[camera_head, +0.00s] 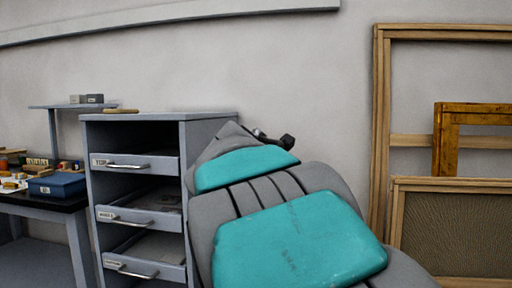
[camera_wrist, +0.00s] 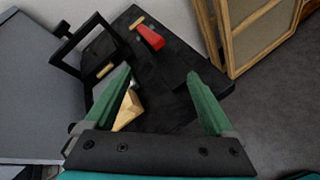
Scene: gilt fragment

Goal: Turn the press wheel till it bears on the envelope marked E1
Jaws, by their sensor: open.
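My gripper (camera_wrist: 158,82) is open in the wrist view, with its two green fingers spread apart above a black worktop (camera_wrist: 170,85). Nothing is held between them. A black upright frame (camera_wrist: 75,45) stands at the worktop's left edge, left of the fingers; I cannot tell whether it is the press. No press wheel and no envelope marked E1 can be made out in either view. In the head view my teal and grey arm fills the middle and hides my gripper and what lies behind it.
A pale wooden piece (camera_wrist: 128,110) lies near the left finger. A red-and-tan tool (camera_wrist: 150,37) lies beyond. A grey drawer cabinet (camera_head: 205,117) stands left of my arm, drawers partly open. A cluttered bench (camera_head: 60,204) is farther left. Wooden frames (camera_head: 381,120) lean at right.

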